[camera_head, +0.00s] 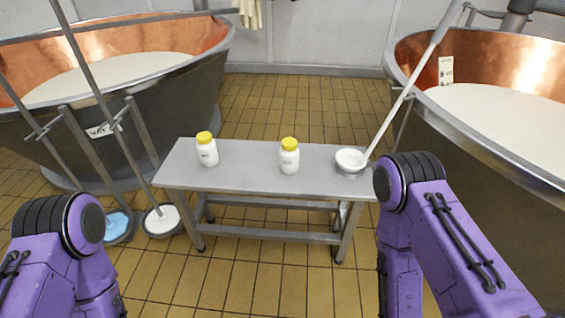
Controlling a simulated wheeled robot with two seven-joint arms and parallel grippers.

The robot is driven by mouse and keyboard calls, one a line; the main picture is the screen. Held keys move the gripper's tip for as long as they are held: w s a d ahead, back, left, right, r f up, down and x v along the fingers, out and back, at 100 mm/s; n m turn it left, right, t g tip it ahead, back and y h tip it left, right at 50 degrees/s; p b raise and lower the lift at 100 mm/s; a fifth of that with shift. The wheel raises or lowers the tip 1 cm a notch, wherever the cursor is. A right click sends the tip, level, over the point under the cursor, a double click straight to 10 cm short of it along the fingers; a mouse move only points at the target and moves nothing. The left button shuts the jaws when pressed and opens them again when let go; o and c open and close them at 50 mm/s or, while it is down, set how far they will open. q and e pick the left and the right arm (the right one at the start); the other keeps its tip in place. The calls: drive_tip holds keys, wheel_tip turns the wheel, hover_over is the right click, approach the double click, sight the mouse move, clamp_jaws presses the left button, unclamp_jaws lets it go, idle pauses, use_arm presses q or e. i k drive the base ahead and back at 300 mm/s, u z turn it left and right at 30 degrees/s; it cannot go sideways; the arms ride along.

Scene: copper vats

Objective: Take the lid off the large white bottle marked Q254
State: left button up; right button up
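Two white bottles with yellow lids stand upright on a grey metal bench (240,180). The left bottle (208,157) has its yellow lid (204,138) on, and the right bottle (289,161) has its yellow lid (289,144) on. Both carry small dark markings too small to read, so I cannot tell which one is Q254. They look about the same size. My two purple arms show at the lower left and lower right, apart from the bench top's bottles. Neither gripper is in view.
A ladle (351,159) with white contents and a long handle rests at the bench's right end. Copper vats stand at left (190,85) and right (450,130). Two long-handled scoops, one blue (118,226) and one white (162,219), are on the floor left of the bench. The bench top between the bottles is clear.

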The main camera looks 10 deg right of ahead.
sight(207, 153)
drive_tip(key=u, duration=2.2)
drive_tip(key=i, duration=2)
drive_tip(key=z, duration=2.9)
